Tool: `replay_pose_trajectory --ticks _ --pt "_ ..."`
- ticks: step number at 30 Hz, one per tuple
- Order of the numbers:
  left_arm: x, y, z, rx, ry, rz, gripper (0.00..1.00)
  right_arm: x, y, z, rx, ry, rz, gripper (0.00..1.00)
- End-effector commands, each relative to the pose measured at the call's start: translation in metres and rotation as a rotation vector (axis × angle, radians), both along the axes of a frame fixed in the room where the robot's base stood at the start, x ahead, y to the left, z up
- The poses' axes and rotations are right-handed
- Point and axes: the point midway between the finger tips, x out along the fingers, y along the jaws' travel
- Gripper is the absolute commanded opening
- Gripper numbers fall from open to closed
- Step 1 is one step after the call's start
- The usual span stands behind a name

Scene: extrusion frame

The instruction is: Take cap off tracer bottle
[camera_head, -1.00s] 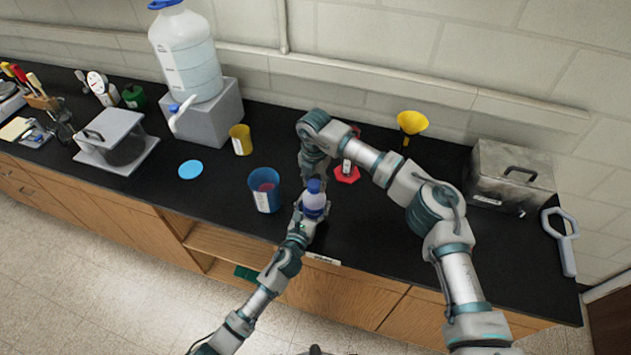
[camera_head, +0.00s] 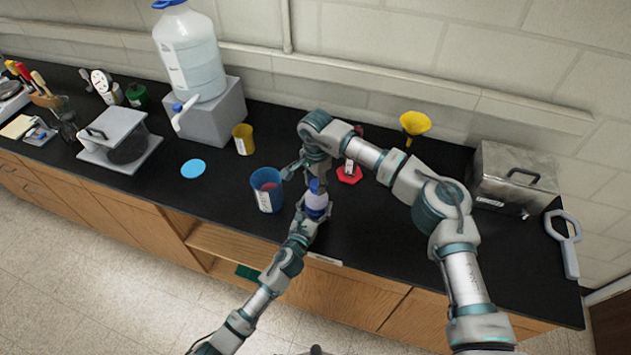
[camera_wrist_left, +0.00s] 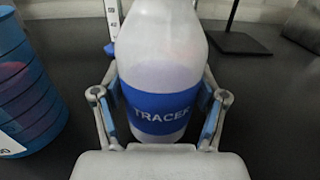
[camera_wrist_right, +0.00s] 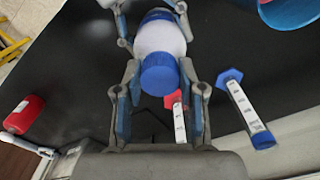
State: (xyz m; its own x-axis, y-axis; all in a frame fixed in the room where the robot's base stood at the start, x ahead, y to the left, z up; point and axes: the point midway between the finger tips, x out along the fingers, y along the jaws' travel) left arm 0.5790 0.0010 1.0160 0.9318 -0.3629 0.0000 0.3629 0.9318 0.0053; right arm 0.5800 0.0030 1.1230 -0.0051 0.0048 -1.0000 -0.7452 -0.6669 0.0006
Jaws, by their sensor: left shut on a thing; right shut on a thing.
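The tracer bottle (camera_head: 316,205) is upright, whitish with a blue TRACER label, seen close in the left wrist view (camera_wrist_left: 163,112). My left gripper (camera_wrist_left: 160,110) is shut around its labelled body. The blue cap (camera_wrist_right: 159,74) is on the bottle's mouth in the right wrist view; it also shows in the head view (camera_head: 314,185). My right gripper (camera_wrist_right: 160,82) is shut on the cap from above, one finger on each side. The bottle's top is cut off in the left wrist view, and the right arm partly hides the cap from the head.
A blue beaker (camera_head: 264,197) stands just left of the bottle. A red-based cylinder (camera_head: 348,175) stands close behind at right. A yellow cup (camera_head: 243,140), blue disc (camera_head: 193,169) and metal box (camera_head: 513,178) are farther off. Black counter is bare front right.

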Motion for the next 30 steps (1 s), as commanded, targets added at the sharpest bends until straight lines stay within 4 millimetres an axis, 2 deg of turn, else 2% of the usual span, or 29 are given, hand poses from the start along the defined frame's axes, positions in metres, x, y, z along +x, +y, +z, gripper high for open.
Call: replay_pose_trajectory --ticks 6,9,12,30 --pt "-0.0021 -0.001 -0.0041 0.005 0.005 -0.003 0.0 0.0019 -0.0037 0.001 -0.002 -0.01 0.565 0.0" --pt "-0.0021 -0.0011 -0.0041 0.005 0.005 -0.003 0.0 0.0017 -0.0044 0.0012 -0.003 -0.01 0.768 0.0" --pt "-0.0023 -0.0011 -0.0041 0.005 0.005 -0.003 0.0 0.0018 -0.0048 0.0012 -0.003 -0.01 0.896 0.0" --pt "-0.0021 -0.0007 -0.0044 0.003 0.006 -0.002 0.0 -0.0021 -0.0039 0.0027 -0.002 -0.009 0.927 0.0"
